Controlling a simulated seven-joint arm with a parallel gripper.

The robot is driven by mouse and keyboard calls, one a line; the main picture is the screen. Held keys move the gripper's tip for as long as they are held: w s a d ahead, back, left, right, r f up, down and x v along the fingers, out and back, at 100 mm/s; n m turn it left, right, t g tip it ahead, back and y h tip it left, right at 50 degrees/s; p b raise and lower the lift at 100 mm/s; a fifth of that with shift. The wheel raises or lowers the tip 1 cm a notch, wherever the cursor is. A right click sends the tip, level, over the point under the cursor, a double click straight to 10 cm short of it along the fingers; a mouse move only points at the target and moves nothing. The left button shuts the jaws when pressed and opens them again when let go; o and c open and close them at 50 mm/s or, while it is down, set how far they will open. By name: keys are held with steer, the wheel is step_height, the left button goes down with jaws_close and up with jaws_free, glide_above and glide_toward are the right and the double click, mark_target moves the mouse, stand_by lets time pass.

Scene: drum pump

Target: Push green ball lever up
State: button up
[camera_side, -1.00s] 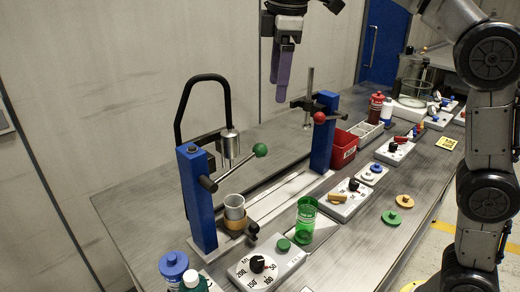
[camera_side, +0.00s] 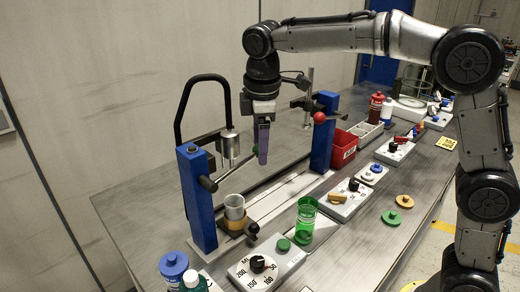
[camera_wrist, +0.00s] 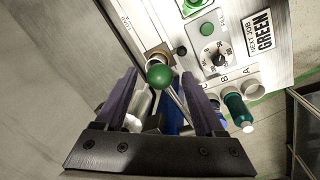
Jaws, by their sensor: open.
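The green ball (camera_wrist: 158,76) sits on the end of a metal lever rod (camera_wrist: 178,101), seen between my fingers in the wrist view. The lever (camera_side: 226,173) slants up to the right from the blue column (camera_side: 197,200) in the side view. The ball is mostly hidden there behind a purple finger. My gripper (camera_side: 262,160) is open, fingers pointing down, at the ball's end of the lever. In the wrist view my gripper (camera_wrist: 160,74) has one finger on each side of the ball. I cannot tell if either touches it.
A metal cylinder (camera_side: 230,145) and a cup (camera_side: 234,207) stand left of my gripper. A second blue column (camera_side: 322,145) with a red ball (camera_side: 319,117) stands to the right. A green beaker (camera_side: 305,218) and a dial panel (camera_side: 265,262) are in front.

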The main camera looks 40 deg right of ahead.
steer(key=shift+w+f, duration=0.15)
steer(key=shift+f, duration=0.8)
jaws_close()
stand_by(0.8)
